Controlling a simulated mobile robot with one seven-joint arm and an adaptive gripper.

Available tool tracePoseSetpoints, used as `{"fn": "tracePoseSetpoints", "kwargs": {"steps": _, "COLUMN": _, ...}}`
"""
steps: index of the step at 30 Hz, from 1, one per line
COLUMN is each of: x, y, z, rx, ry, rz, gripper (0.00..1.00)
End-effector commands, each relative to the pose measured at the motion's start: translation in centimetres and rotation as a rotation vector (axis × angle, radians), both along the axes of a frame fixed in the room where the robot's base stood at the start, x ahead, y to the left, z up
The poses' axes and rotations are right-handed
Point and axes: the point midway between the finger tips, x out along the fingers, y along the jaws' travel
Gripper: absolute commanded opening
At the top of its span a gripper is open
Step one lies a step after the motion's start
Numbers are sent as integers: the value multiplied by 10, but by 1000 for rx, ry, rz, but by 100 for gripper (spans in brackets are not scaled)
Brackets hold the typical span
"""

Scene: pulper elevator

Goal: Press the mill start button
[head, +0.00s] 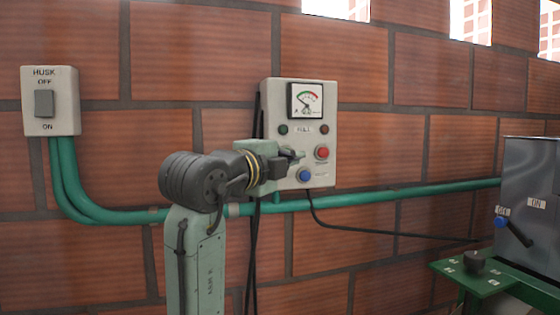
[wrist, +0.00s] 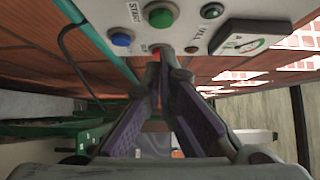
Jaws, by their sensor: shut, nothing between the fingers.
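A pale grey control box (head: 270,95) hangs on the brick wall in the head view. It carries a red button (head: 321,152) at right and a blue button (head: 304,175) below. In the wrist view a green button (wrist: 159,13) sits beside a "START" label (wrist: 133,12), with the blue button (wrist: 121,39) to its left. My arm hides the green button in the head view. My gripper (head: 297,155) is shut and empty, in front of the box. In the wrist view its fingertips (wrist: 165,55) lie below the green button. Contact with the panel cannot be told.
A gauge (head: 305,100) and small lamps sit higher on the box. A "HUSK" switch (head: 44,104) is on the wall at left. A green pipe (head: 400,197) runs along the wall. A grey box with a lever (head: 530,175) and a green stand (head: 490,282) are at right.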

Motion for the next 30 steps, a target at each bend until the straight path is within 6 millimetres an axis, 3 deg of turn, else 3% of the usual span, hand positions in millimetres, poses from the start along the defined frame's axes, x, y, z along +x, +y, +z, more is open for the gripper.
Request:
{"fn": "tracePoseSetpoints", "kwargs": {"steps": 6, "x": -49, "y": 30, "z": -4, "rx": 2, "ry": -6, "rz": 4, "gripper": 0}}
{"fn": "tracePoseSetpoints", "kwargs": {"steps": 12, "x": -76, "y": 46, "z": -1, "rx": 0, "ry": -5, "rz": 1, "gripper": 0}}
{"fn": "tracePoseSetpoints", "kwargs": {"steps": 18, "x": -86, "y": 52, "z": 0, "rx": 0, "ry": -4, "rz": 0, "gripper": 0}}
{"fn": "tracePoseSetpoints", "kwargs": {"steps": 30, "x": -87, "y": 52, "z": 0, "rx": 1, "ry": -4, "rz": -1, "gripper": 0}}
